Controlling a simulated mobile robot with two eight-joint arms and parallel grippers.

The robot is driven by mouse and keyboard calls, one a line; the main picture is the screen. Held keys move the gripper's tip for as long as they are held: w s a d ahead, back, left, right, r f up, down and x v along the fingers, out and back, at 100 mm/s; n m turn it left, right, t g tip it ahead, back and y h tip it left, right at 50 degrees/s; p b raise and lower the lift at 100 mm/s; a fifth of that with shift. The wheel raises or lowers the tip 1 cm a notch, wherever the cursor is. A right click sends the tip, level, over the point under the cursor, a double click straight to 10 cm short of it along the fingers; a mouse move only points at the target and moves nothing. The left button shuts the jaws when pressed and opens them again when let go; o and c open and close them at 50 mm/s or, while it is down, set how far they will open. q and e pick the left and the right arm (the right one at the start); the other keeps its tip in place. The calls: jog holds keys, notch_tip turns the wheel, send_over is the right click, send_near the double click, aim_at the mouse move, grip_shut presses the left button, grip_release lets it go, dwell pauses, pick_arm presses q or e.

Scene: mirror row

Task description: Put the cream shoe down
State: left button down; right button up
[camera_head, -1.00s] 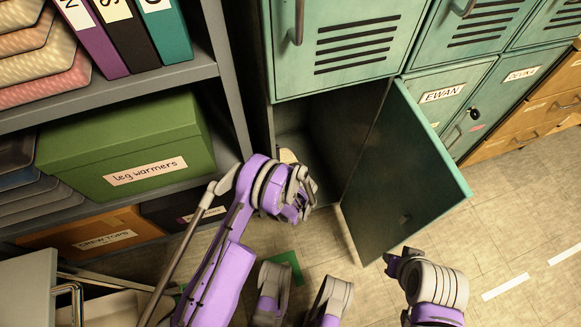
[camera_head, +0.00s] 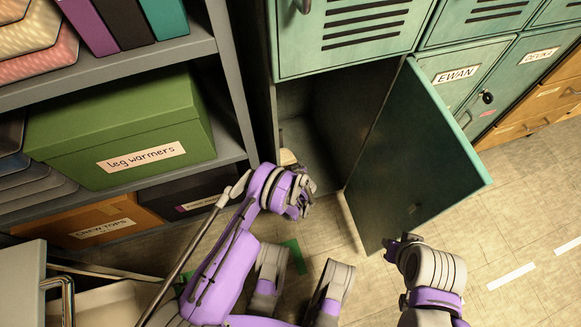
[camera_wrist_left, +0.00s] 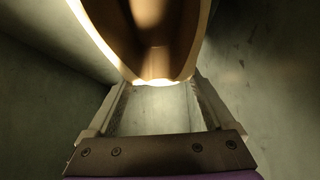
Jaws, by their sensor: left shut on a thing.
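The cream shoe (camera_wrist_left: 150,45) fills the top middle of the left wrist view, its hollow inside facing the camera. My left gripper (camera_wrist_left: 158,92) is shut on its near edge. In the head view only a small pale piece of the shoe (camera_head: 288,157) shows behind my left wrist, at the lower locker's opening. My left fingertips are hidden there. The locker (camera_head: 315,125) is open and dark inside, and its door (camera_head: 415,160) is swung out to the right. My right gripper (camera_head: 398,247) is below the door's bottom edge; its jaw opening cannot be made out.
A grey shelf stands left of the locker, with a green leg warmers box (camera_head: 120,130) and an orange crew tops box (camera_head: 90,222). Closed lockers (camera_head: 456,75) and wooden drawers (camera_head: 555,95) are at the right. The floor (camera_head: 520,200) at the right is clear.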

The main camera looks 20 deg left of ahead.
pick_arm(q)
jog(key=shift+f, duration=0.15)
grip_release()
jog(key=shift+r, duration=0.25)
jog(key=p+v, duration=0.3)
jog(key=v, duration=0.9)
jog(key=shift+f, duration=0.1)
